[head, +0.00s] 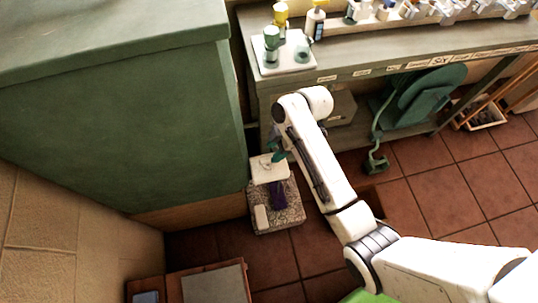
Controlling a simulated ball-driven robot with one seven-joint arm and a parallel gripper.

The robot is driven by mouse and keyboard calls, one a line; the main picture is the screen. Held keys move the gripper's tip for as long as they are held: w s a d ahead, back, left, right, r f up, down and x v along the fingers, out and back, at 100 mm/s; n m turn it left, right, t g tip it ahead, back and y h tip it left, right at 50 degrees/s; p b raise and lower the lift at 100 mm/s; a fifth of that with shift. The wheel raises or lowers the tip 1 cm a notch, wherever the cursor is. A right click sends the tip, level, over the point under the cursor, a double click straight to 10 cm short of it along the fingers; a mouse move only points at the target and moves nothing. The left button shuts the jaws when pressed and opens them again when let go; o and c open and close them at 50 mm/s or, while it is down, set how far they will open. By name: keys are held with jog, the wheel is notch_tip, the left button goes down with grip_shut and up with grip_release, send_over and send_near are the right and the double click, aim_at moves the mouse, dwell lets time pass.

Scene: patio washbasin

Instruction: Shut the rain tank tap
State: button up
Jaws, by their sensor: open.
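My arm reaches up from the lower right, and its white wrist bends down at the left end of the bench. My gripper (274,143) is mostly hidden past the wrist, and its fingertips are hard to make out. It is open. Just below is a small teal part (279,156), perhaps the tap, at a white block (268,170). A dark purple item (278,195) shows beneath the block, over a speckled stone plinth (290,214). I cannot tell whether my gripper touches the teal part or how any handle is turned.
A large green cabinet-like body (120,125) stands close on the left. The bench (350,62) behind carries a white tray (285,62) and bottles.

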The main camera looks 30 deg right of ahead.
aim_at(268, 159)
jog(key=x, duration=0.5)
jog(key=shift+c, duration=0.4)
grip_shut()
